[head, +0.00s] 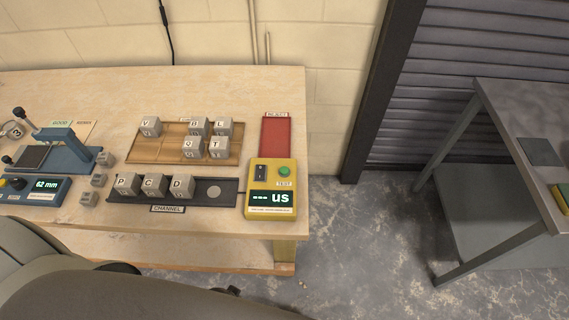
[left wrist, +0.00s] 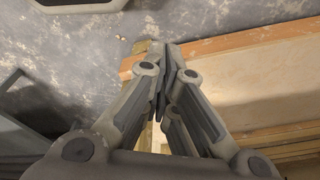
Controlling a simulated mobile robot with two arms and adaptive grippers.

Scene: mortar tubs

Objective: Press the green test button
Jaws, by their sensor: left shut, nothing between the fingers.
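The green test button (head: 284,171) sits on the upper right of a yellow tester (head: 248,190) near the table's right front corner. A label reading TEST is under the button, a dark switch is to its left, and the display reads "--- us". My left gripper (left wrist: 162,85) shows in the left wrist view, shut and empty, with floor and the table's wooden edge behind it. The tester and button do not show in that view. In the head view my arm covers the lower left, and no gripper shows there. My right gripper is in neither view.
The wooden table (head: 90,95) holds a black channel tray (head: 228,200) with lettered cubes, a wooden tray (head: 170,155) with more cubes, and a red plate (head: 275,136). A blue press (head: 65,150) stands left. A grey table (head: 515,110) stands right, across open floor.

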